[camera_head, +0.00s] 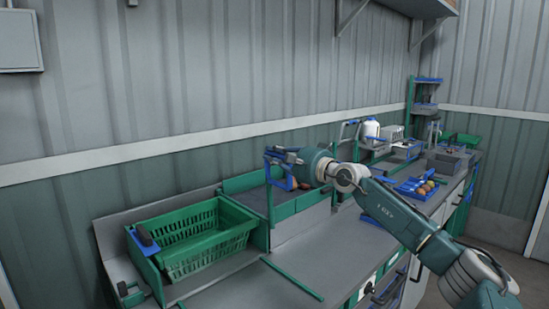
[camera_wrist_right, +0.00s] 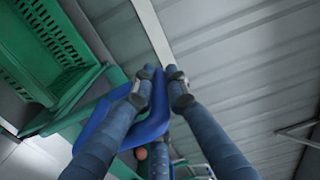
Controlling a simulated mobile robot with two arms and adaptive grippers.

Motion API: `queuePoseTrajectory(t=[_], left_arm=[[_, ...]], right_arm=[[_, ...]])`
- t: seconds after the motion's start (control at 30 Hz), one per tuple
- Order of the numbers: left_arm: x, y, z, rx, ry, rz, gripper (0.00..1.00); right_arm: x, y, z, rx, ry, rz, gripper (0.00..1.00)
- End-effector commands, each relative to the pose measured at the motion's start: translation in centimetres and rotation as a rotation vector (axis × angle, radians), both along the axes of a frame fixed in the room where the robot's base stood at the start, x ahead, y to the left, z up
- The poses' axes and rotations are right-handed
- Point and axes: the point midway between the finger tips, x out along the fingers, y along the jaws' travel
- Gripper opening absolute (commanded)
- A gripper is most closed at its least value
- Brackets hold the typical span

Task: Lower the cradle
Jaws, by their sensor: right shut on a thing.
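My right gripper (camera_head: 278,157) reaches in from the right over the bench, at the green-sided tray with a grey bed (camera_head: 245,197). It is shut on a blue handle, a bent blue bar that shows in the wrist view (camera_wrist_right: 152,128) between and below the fingertips (camera_wrist_right: 166,82). The gripper and wrist hide part of the handle and its mount. A green slatted crate (camera_head: 205,240) sits upright and looks empty in a green and grey frame (camera_head: 150,268) at left. I cannot tell for sure which of these frames is the cradle. My left gripper is not in view.
The corrugated wall is close behind. The front bench top (camera_head: 235,288) is mostly clear.

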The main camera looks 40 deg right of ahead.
Motion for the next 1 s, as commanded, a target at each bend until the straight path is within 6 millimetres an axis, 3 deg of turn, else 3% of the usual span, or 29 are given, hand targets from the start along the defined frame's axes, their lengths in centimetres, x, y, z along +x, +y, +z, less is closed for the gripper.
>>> queuePoseTrajectory(t=[0.03,0.57,0.6,0.67,1.0], left_arm=[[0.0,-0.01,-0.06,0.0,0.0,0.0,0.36],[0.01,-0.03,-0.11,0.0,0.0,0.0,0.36],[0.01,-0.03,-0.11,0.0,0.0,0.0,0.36],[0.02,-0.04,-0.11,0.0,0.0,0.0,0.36],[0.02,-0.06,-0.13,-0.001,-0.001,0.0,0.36]], right_arm=[[-0.07,-0.05,0.79,0.004,-0.017,-0.002,0.0],[-0.01,0.22,0.61,0.005,-0.014,0.003,0.0],[-0.01,0.24,0.58,0.005,-0.013,0.004,0.19],[-0.01,0.24,0.54,0.005,-0.012,0.004,0.31],[0.01,0.13,0.12,0.003,-0.004,0.002,0.33]])
